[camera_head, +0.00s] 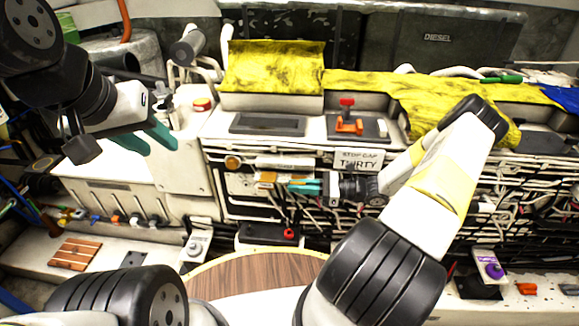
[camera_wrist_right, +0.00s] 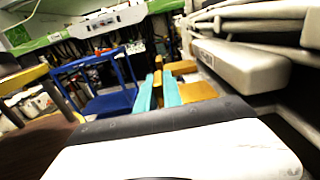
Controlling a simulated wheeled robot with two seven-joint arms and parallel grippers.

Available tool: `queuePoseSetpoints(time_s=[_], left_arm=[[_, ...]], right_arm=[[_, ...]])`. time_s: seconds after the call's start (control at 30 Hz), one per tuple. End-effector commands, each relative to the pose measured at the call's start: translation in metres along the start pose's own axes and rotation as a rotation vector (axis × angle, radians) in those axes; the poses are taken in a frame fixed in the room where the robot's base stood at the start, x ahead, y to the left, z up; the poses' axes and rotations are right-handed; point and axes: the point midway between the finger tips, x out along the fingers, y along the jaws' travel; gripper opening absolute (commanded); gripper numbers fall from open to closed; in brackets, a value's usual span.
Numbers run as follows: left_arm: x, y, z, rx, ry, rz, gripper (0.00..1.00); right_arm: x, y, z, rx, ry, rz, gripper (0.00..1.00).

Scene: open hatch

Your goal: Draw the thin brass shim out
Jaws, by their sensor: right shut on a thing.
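My right gripper (camera_head: 290,187) reaches in from the right to the front of the machine, its teal fingers pointing left. In the right wrist view the fingers (camera_wrist_right: 158,90) are close together, with a thin brass strip, seemingly the shim (camera_wrist_right: 158,77), between them. Brass-coloured pieces (camera_wrist_right: 197,91) sit just right of the fingers in that view. In the head view a brass-coloured piece (camera_head: 267,178) shows by the fingertips; I cannot tell how far the shim sits in a gap. My left gripper (camera_head: 150,141) is open and empty at the upper left, its teal fingers apart.
A sign (camera_head: 359,160) reading "STOP GAP THIRTY" is above my right gripper. A pale horizontal cylinder (camera_head: 284,162) lies just above the fingers. Pipes and cables (camera_head: 520,195) crowd the right. A round wooden top (camera_head: 250,275) is below. Yellow cloth (camera_head: 275,66) covers the machine's top.

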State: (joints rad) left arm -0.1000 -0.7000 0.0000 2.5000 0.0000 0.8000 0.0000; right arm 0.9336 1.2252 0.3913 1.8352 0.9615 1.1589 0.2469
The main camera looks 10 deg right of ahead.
Motion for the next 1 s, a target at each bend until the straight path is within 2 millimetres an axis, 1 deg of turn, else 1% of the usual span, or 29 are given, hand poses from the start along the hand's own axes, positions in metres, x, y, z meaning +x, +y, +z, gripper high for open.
queuePoseSetpoints(time_s=[0.03, 0.07, 0.1, 0.13, 0.43, 0.53, 0.67, 0.9, 1.0], left_arm=[[0.0, 0.0, 0.0, 0.0, 0.0, 0.0, 0.36], [0.0, 0.0, 0.0, 0.0, 0.0, 0.0, 0.36], [0.0, 0.0, 0.0, 0.0, 0.0, 0.0, 0.36], [0.0, 0.0, 0.0, 0.0, 0.0, 0.0, 0.36], [0.0, 0.0, 0.0, 0.0, 0.0, 0.0, 0.36], [0.0, 0.0, 0.0, 0.0, 0.0, 0.0, 0.36], [0.0, 0.0, 0.0, 0.0, 0.0, 0.0, 0.36], [0.0, 0.0, 0.0, 0.0, 0.0, 0.0, 0.36], [0.0, 0.0, 0.0, 0.0, 0.0, 0.0, 0.36]], right_arm=[[0.0, 0.005, -0.002, 0.004, 0.0, 0.009, 0.0], [0.0, 0.005, -0.002, 0.005, 0.0, 0.009, 0.0], [0.0, 0.005, -0.002, 0.005, 0.0, 0.01, 0.19], [0.0, 0.005, -0.002, 0.005, 0.0, 0.01, 0.2], [0.0, 0.004, -0.001, 0.003, -0.001, 0.007, 0.2], [-0.003, 0.003, -0.001, 0.003, -0.001, 0.006, 0.2], [-0.019, 0.002, -0.001, 0.002, 0.001, 0.003, 0.2], [-0.059, 0.003, -0.001, 0.003, 0.001, 0.004, 0.2], [-0.071, 0.003, -0.002, 0.003, 0.0, 0.006, 0.2]])
